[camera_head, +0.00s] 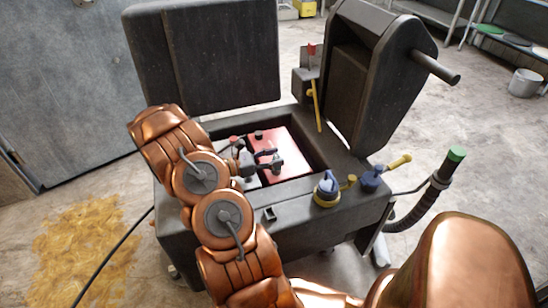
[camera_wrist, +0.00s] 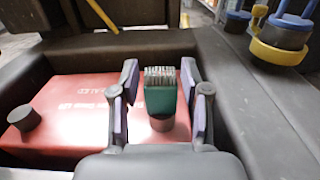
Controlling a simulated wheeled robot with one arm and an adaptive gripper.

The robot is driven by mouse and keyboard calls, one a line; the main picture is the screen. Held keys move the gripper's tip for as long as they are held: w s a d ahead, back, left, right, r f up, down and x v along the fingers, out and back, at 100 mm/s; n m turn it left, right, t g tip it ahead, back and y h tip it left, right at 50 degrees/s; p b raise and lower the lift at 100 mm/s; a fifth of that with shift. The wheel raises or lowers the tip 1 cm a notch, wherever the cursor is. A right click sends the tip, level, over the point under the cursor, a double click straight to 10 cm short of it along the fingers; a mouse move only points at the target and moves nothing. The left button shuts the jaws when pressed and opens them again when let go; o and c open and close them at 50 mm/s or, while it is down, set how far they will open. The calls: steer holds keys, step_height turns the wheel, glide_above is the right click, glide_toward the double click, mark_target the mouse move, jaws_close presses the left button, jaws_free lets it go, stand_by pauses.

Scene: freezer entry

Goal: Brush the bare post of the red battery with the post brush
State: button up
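The red battery (camera_head: 291,145) sits in the open bay of the dark machine; its red top (camera_wrist: 72,95) fills much of the wrist view. The post brush (camera_wrist: 165,98), a green body with pale wire bristles at its upper end, is between the fingers of my gripper (camera_wrist: 162,88) above the battery. In the head view my gripper (camera_head: 272,160) is over the battery, with the brush indistinct.
A dark round post or cap (camera_wrist: 24,117) stands at the battery's left in the wrist view. The bay's dark walls (camera_head: 318,148) surround the battery closely. A blue-and-yellow cap (camera_head: 327,190) sits on the right rim. The raised cover (camera_head: 205,60) stands behind.

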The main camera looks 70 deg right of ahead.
steer(key=shift+o, duration=1.2)
steer(key=shift+v, duration=3.75)
steer(key=shift+a+r, duration=0.25)
steer(key=shift+r, duration=0.15)
steer(key=s+a+r+m+t+y, duration=0.25)
steer(key=a+r+m+y, duration=0.5)
steer(key=a, duration=0.75)
steer(key=s+a+r+t+y, duration=0.1)
steer(key=s+a+r+t, duration=0.15)
steer(key=a, duration=0.65)
steer(key=s+a+r+t+y, duration=0.1)
steer(key=s+a+t+y, duration=0.15)
steer(key=a, duration=0.65)
steer(key=s+a+r+t+y, duration=0.1)
steer(key=s+a+r+t, duration=0.15)
steer(key=a, duration=0.75)
step_height(320, 180, up, 19)
steer(key=t+p, duration=0.1)
steer(key=p, duration=1.6)
steer(key=shift+w+m+t+p, duration=0.3)
steer(key=shift+w+m+p, duration=0.1)
steer(key=shift+w+m, duration=0.05)
